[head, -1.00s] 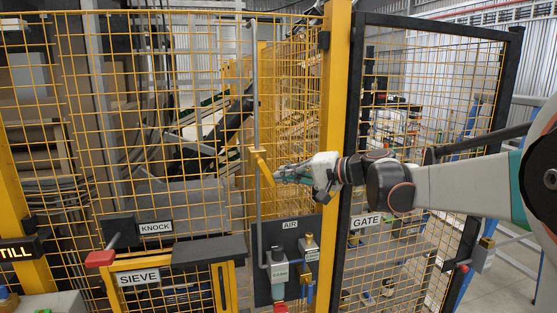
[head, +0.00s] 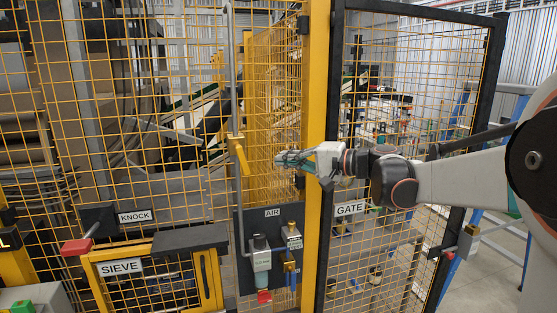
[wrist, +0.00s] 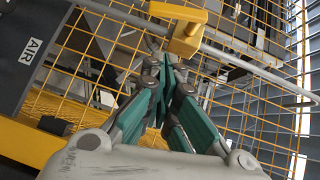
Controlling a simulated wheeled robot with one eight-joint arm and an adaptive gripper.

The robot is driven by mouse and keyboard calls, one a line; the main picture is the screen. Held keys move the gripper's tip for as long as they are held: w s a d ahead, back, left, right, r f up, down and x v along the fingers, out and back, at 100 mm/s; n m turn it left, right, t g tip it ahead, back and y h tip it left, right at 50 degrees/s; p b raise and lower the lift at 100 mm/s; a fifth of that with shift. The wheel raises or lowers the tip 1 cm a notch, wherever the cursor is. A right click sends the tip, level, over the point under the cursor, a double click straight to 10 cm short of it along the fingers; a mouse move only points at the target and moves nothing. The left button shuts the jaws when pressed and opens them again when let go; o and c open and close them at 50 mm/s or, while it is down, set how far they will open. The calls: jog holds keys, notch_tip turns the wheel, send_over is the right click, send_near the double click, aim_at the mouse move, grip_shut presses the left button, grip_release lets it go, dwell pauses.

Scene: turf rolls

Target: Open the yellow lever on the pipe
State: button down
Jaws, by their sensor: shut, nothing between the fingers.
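The yellow lever (head: 239,156) is on the thin grey vertical pipe (head: 232,80), above the AIR panel. It slants down to the right from its pivot on the pipe. In the wrist view the lever (wrist: 186,40) is just beyond the fingertips, and the pipe (wrist: 255,68) crosses behind them. My gripper (head: 279,158) is to the right of the lever with a clear gap in the head view. Its teal fingers (wrist: 166,75) are shut together with nothing between them.
Yellow mesh fencing stands behind the pipe. A yellow post (head: 317,220) is right of it, beside the black-framed gate (head: 341,100). Below are the AIR panel (head: 246,220) with valves, and the SIEVE box (head: 205,285) with a red-ended handle (head: 77,246) nearby.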

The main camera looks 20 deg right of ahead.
jog(key=v, duration=0.6)
jog(key=shift+s+r, duration=0.3)
jog(key=shift+s, duration=0.1)
